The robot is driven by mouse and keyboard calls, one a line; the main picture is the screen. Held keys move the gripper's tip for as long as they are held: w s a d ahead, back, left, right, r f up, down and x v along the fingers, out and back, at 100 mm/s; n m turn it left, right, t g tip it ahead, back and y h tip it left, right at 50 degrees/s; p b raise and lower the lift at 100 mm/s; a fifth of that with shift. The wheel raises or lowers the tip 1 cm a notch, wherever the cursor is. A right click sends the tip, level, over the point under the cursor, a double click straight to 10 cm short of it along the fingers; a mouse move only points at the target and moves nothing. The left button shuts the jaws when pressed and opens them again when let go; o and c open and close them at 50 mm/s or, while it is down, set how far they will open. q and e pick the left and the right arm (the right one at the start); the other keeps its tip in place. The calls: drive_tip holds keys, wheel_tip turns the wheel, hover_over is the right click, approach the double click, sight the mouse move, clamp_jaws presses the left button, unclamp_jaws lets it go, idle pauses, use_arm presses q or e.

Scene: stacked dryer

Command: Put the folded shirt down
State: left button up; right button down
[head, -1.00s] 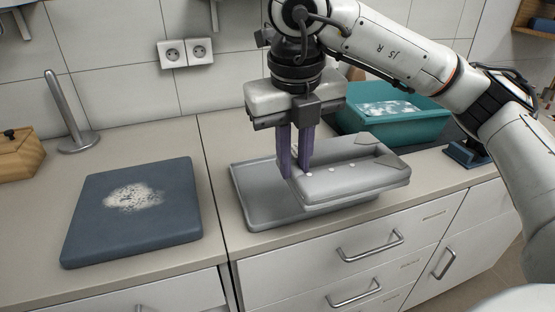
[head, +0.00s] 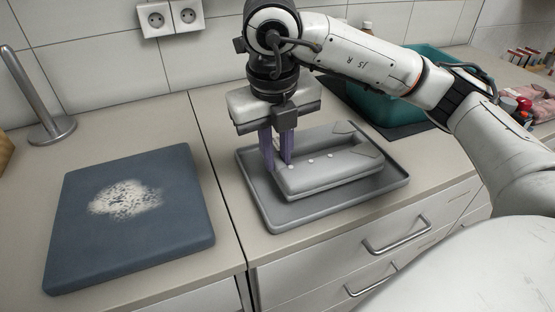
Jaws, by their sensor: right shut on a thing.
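The folded shirt (head: 325,174) is a grey, flat bundle with a collar and small white buttons. It is over the grey tray (head: 290,213) on the counter, with the tray's rim showing around it. I cannot tell whether its underside touches the tray. My right gripper (head: 279,160) points down at the shirt's left end, its purple fingers shut on the shirt's edge. My left gripper is not in view.
A dark blue board (head: 130,215) with a white powdery patch lies to the left. A metal upright holder (head: 38,105) stands behind it. A teal bin (head: 385,103) is behind my right arm. Bare counter (head: 215,185) lies between board and tray.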

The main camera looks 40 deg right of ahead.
drive_tip(key=shift+f, duration=0.6)
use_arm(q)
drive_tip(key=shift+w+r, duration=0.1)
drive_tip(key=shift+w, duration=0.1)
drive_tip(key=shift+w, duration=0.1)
use_arm(e)
drive_tip(key=c, duration=1.7)
unclamp_jaws()
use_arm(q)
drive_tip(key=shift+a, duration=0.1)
use_arm(e)
drive_tip(key=shift+o, duration=0.2)
